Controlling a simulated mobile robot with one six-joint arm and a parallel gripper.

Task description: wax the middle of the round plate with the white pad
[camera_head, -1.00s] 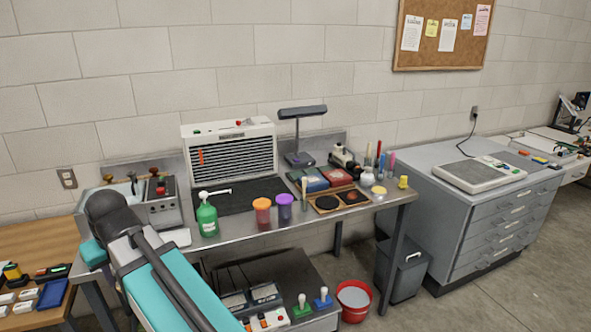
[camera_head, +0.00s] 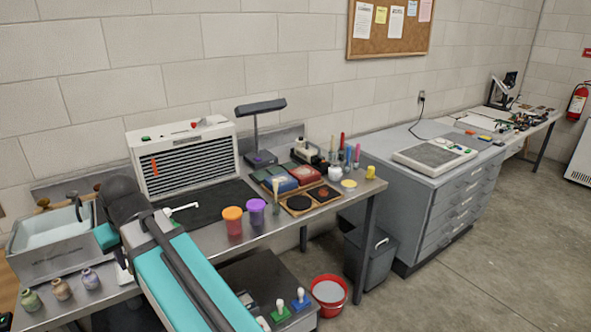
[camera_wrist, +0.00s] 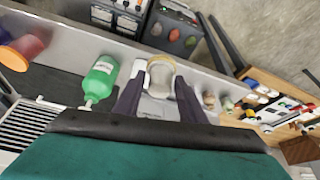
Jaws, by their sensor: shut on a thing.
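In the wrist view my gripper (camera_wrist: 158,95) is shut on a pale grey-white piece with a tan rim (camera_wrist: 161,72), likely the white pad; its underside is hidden. In the head view my arm hides the gripper and the held piece. Toward the right of the steel bench, two square wooden boards lie side by side. One bears a dark round plate (camera_head: 298,202), the other a dark disc with an orange-red middle (camera_head: 324,194). I cannot tell which is the task's plate. Both are well to the right of my arm.
A lamp (camera_head: 261,134) stands behind. A red bucket (camera_head: 328,294) and a grey bin (camera_head: 370,257) are on the floor. Open floor lies right.

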